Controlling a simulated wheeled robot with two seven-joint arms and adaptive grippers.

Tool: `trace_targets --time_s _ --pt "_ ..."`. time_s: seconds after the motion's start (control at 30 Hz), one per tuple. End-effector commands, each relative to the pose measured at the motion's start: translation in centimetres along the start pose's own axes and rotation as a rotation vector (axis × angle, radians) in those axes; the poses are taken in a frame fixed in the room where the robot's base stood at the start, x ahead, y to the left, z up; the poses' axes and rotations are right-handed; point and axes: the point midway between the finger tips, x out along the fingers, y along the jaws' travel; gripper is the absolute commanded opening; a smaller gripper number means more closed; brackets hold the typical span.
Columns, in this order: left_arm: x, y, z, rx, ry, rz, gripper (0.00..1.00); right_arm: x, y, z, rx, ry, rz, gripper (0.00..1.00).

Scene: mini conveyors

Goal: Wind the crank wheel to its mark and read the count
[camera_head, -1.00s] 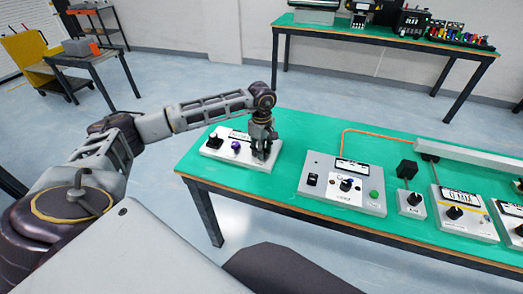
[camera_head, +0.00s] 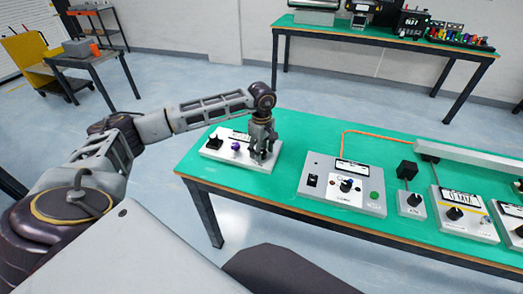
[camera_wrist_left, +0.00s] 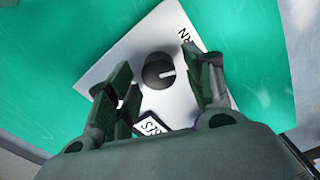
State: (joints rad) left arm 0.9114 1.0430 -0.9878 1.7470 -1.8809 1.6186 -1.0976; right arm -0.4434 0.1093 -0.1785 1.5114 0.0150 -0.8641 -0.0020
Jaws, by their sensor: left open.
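A white control panel (camera_head: 213,154) sits at the left end of the green table. It carries a black knob (camera_head: 215,141), a purple knob (camera_head: 236,146) and a small label or display at its back. My left gripper (camera_head: 263,157) points down over the panel's right part. In the left wrist view, a dark round dial or wheel (camera_wrist_left: 158,70) with a white line lies between the spread fingers of the left gripper (camera_wrist_left: 155,60). I cannot tell whether the fingers touch it. A display (camera_wrist_left: 150,126) is partly hidden by the gripper. My right gripper is not in view.
A grey box with a knob and green button (camera_head: 342,205) stands right of the panel. Further right are a small knob box (camera_head: 411,204) and a panel with a display (camera_head: 465,217). Bare green table (camera_head: 290,135) separates the white panel from the grey box.

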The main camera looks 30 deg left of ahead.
Motion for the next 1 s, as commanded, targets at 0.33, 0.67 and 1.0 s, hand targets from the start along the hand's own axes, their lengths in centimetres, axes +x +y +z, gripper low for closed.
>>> trace_targets --time_s 0.33,0.67,1.0 --pt "-3.1 0.1 0.0 -0.001 0.000 0.004 0.52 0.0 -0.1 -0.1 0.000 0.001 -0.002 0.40" --pt "-8.1 0.1 0.0 0.001 0.000 0.004 0.52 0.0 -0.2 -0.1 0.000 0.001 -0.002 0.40" --pt "-11.5 0.1 0.0 0.000 0.000 0.002 0.52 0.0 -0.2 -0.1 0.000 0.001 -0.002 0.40"
